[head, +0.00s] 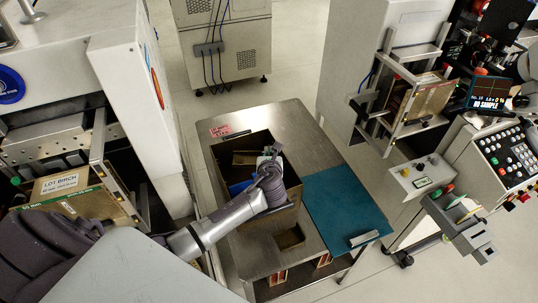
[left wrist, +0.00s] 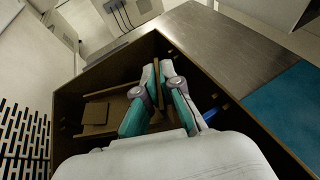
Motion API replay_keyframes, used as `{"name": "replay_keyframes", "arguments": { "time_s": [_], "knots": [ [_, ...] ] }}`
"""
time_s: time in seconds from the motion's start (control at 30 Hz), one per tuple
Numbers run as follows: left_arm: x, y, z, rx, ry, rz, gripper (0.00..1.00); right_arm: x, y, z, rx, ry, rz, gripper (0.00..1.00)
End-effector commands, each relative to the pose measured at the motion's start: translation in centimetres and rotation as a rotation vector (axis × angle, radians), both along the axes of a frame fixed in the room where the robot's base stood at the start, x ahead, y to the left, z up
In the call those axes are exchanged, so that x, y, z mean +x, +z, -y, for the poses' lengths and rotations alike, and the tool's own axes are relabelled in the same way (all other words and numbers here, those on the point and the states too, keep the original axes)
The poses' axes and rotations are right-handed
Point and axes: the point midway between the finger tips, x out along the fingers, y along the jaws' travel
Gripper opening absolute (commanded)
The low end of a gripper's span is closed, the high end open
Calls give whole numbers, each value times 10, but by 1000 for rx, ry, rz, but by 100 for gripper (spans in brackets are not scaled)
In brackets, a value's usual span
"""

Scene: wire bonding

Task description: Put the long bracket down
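My left gripper (head: 268,166) reaches down into an open brown bin (head: 290,217) set in the metal table. In the left wrist view its two teal and grey fingers (left wrist: 156,80) come close together at the tips inside the bin (left wrist: 72,105). No long bracket can be made out for certain. A silver bar (head: 364,238) lies at the front edge of the teal mat (head: 335,200), apart from the gripper. My right gripper is not in view.
Brown pieces (left wrist: 95,113) and a blue item (head: 240,187) lie in the bin, whose walls surround the gripper. The metal tabletop (head: 270,122) behind it is mostly bare. Most of the mat is clear. Machines stand left and right (head: 420,95).

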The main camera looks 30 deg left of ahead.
Motion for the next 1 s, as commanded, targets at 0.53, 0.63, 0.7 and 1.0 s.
{"name": "replay_keyframes", "arguments": {
  "time_s": [0.53, 0.63, 0.7, 1.0],
  "knots": [
    [1, -17, 0, 2, 0, 3, 0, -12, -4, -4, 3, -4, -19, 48],
    [1, -20, 0, 2, 1, 2, 0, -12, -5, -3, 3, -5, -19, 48],
    [1, -22, 0, 2, 1, 2, 0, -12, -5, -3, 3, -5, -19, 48],
    [1, -24, 0, 1, 1, 2, 24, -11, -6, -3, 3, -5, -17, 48]
  ]
}}
